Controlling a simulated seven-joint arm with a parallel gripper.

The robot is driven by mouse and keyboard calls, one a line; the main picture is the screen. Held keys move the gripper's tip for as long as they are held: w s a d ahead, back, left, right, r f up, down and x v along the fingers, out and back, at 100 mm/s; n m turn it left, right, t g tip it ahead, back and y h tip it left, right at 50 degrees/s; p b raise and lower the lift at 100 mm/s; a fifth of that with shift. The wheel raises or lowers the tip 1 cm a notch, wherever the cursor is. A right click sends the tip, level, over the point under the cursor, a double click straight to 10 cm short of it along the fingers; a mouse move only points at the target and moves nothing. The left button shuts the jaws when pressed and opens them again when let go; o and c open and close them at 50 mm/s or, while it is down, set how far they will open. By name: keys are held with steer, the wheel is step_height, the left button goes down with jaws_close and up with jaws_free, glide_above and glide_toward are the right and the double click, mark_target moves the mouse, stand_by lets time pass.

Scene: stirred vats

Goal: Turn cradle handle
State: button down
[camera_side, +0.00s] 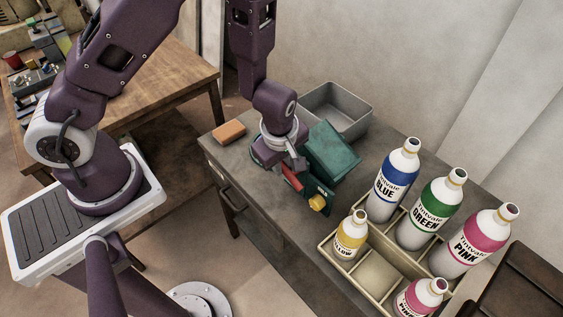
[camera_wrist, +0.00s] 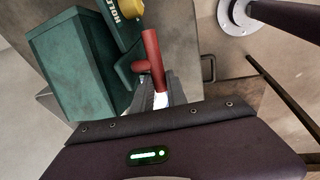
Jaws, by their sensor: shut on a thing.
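The cradle is a dark green box-like unit (camera_side: 331,150) on the grey bench. It also fills the upper left of the wrist view (camera_wrist: 70,65). A yellow knob (camera_side: 318,203) sits on its front end, and its edge shows in the wrist view (camera_wrist: 129,8). The red cradle handle (camera_side: 292,178) sticks out from the cradle's side. In the wrist view the handle (camera_wrist: 152,52) is a red bar with a short red stub beside it. My gripper (camera_side: 298,164) is beside the cradle, shut on the handle at its near end. The exact contact is partly hidden.
An orange-brown block (camera_side: 229,132) lies left of my gripper. A grey open bin (camera_side: 336,108) stands behind the cradle. A beige divided crate (camera_side: 343,262) at the right holds blue, green, pink and yellow labelled bottles, with an empty compartment in front. Bare bench lies left of the cradle.

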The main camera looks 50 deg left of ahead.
mark_target(285, 166)
steer(key=shift+s+d+y, duration=0.1)
steer(key=shift+s+y, duration=0.15)
steer(key=shift+y, duration=0.65)
steer(key=shift+w+d+r+y, duration=0.15)
steer(key=shift+r+y, duration=0.1)
steer(key=shift+y, duration=0.05)
steer(key=c, duration=1.6)
jaws_free()
steer(key=v, duration=0.3)
steer(key=shift+d+r, duration=0.25)
steer(key=shift+d, duration=0.05)
steer(key=v, duration=0.3)
steer(key=shift+r, duration=0.25)
